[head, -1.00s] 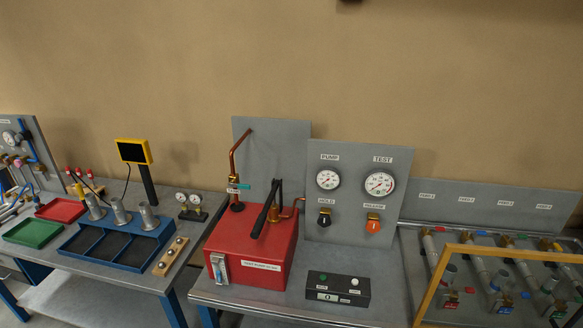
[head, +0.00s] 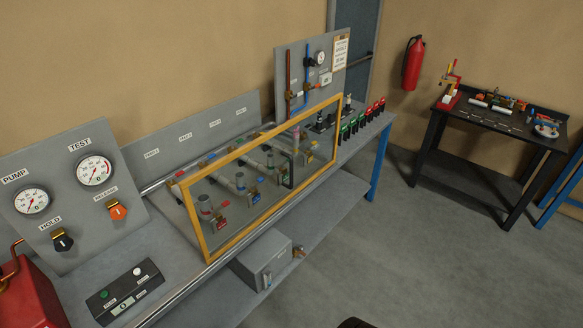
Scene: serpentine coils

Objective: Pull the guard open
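The guard (head: 194,224) is a clear panel in a yellow frame, standing upright along the front of the long grey bench in the head view. A dark vertical bar that looks like a handle (head: 291,170) shows toward its right part. Behind the panel are several pipe fittings with valves, such as the red-tagged one (head: 206,208) at the left. The guard appears to stand across the front of these fittings. Neither of my grippers is in view.
Left of the guard are a gauge panel (head: 105,205) and a black button box (head: 124,290). A grey box (head: 264,262) sits on the lower shelf. A black table (head: 462,115) stands at the right. The floor (head: 375,260) before the bench is clear.

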